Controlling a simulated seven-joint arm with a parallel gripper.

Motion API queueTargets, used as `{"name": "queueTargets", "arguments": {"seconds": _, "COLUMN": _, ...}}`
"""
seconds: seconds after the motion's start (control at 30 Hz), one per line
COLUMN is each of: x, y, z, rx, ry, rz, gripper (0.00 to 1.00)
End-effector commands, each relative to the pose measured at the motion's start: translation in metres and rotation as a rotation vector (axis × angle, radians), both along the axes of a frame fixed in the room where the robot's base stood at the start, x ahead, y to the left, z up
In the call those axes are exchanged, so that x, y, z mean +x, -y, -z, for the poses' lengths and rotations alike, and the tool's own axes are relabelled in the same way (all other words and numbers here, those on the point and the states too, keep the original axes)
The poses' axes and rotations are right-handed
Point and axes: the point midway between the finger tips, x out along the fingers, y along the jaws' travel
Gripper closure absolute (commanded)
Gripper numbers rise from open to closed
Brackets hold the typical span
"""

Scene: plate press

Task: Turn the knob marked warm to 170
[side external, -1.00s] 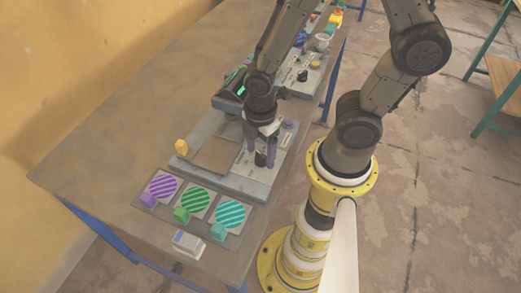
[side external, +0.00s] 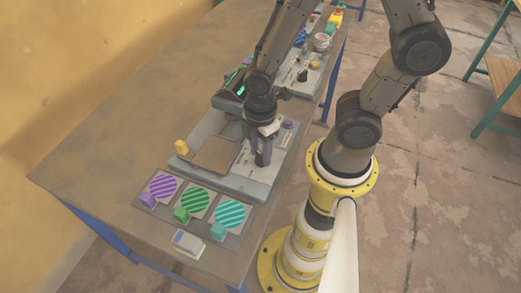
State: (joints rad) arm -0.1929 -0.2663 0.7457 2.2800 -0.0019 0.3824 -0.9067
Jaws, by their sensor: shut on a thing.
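My gripper (side external: 262,160), with purple fingers, points down over the near end of the grey press panel (side external: 275,168). It is shut on a small dark knob that the fingers now mostly hide. The knob's label and its scale are too small to read, so I cannot tell whether it is the one marked warm or where it points. A second dark knob (side external: 302,76) stands on the panel farther back, apart from my gripper.
A white box (side external: 188,243) lies at the table edge. The table's left side (side external: 110,150) is clear.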

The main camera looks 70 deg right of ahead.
Motion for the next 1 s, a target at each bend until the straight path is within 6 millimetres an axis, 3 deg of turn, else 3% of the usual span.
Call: {"name": "queueTargets", "arguments": {"seconds": 1.0, "x": 0.0023, "y": 0.0015, "z": -0.0006, "rx": 0.002, "ry": 0.001, "rz": 0.75, "gripper": 1.0}}
